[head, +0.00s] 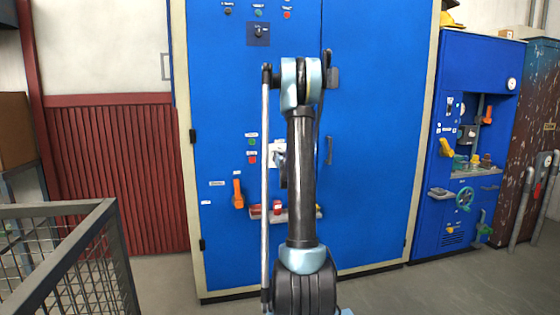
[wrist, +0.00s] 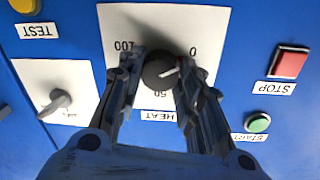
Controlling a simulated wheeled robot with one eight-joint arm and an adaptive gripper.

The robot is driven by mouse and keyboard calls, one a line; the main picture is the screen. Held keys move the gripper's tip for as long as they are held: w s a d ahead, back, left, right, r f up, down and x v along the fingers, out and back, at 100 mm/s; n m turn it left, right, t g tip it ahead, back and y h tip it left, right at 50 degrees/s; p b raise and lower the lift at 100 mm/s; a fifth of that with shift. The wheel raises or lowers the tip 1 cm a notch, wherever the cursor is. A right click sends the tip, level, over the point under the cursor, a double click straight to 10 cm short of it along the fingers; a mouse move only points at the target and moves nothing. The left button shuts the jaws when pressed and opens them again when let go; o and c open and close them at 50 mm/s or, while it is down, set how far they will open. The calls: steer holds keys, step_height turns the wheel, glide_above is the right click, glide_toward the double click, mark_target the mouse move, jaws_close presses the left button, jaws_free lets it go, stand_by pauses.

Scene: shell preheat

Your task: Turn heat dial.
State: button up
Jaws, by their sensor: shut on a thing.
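The heat dial (wrist: 158,72) is a dark round knob on a white plate (wrist: 215,22) marked 0, 50, 100 and HEAT. The lettering appears upside down in the wrist view. My gripper (wrist: 159,67) has a finger on each side of the knob and is shut on it. A pale mark on the knob lies toward its right side, on the side of the 0. In the head view, my arm hides the dial and the gripper; only part of a white plate (head: 277,150) shows beside the arm on the blue cabinet (head: 365,100).
In the wrist view, a red STOP button (wrist: 289,62) and green START button (wrist: 257,123) are to the right. Another knob (wrist: 55,103) and a yellow TEST button (wrist: 24,6) are to the left. An orange handle (head: 238,194) and a mesh cage (head: 70,250) show in the head view.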

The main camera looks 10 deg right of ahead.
steer(key=m, duration=1.4)
steer(key=shift+d+g+y, duration=0.35)
steer(key=shift+g+y, duration=0.05)
steer(key=m, duration=0.4)
steer(key=shift+s+f, duration=0.1)
steer(key=m+y, duration=0.1)
steer(key=m, duration=0.3)
steer(key=shift+f, duration=0.1)
steer(key=shift+a+m, duration=0.1)
steer(key=shift+m, duration=0.2)
